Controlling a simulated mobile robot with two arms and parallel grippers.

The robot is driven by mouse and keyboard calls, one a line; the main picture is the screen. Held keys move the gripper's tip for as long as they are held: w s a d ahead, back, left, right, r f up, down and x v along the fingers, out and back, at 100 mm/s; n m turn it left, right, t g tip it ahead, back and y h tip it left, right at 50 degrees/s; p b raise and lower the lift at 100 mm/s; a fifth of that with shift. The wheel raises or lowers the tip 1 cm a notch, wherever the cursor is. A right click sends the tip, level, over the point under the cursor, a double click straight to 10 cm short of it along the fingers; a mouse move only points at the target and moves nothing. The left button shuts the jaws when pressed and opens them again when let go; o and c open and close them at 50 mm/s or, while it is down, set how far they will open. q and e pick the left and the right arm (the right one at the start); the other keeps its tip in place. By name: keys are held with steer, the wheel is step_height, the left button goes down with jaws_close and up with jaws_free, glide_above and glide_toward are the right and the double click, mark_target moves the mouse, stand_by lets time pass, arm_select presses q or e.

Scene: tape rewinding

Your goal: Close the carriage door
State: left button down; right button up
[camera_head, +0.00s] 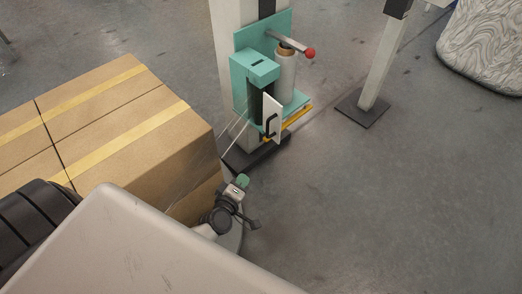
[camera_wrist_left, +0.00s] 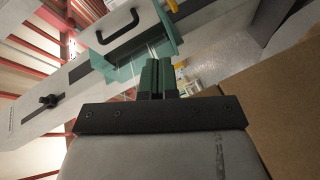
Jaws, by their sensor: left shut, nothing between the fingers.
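The carriage door (camera_head: 272,117) is a white panel with a black handle, standing swung out from the teal carriage (camera_head: 255,67) in the head view. It also shows at the upper left of the left wrist view (camera_wrist_left: 135,22), with its handle facing the camera. My left gripper (camera_head: 243,181) is below and to the left of the door, beside the boxes, apart from the door. Its green fingers (camera_wrist_left: 157,78) are together and empty in the left wrist view. My right gripper is in neither view.
A film roll (camera_head: 285,78) with a red-knobbed lever (camera_head: 309,53) is on the carriage, on a pale column (camera_head: 226,22). Clear film stretches toward stacked cardboard boxes (camera_head: 110,110) at the left. The floor to the right is clear up to a post (camera_head: 381,60).

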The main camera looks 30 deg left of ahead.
arm_select(q)
steer(key=w+r+n+t+y+b, duration=0.1)
steer(key=w+r+n+b, duration=0.1)
steer(key=w, duration=0.5)
steer(key=w+a+r+n+t+y+b, duration=0.1)
steer(key=w+r+n+b, duration=0.1)
steer(key=w, duration=0.6)
steer(key=shift+w+a+r+n+b, duration=0.15)
steer(key=shift+r+n+b, duration=0.1)
steer(key=shift+n+b, duration=0.25)
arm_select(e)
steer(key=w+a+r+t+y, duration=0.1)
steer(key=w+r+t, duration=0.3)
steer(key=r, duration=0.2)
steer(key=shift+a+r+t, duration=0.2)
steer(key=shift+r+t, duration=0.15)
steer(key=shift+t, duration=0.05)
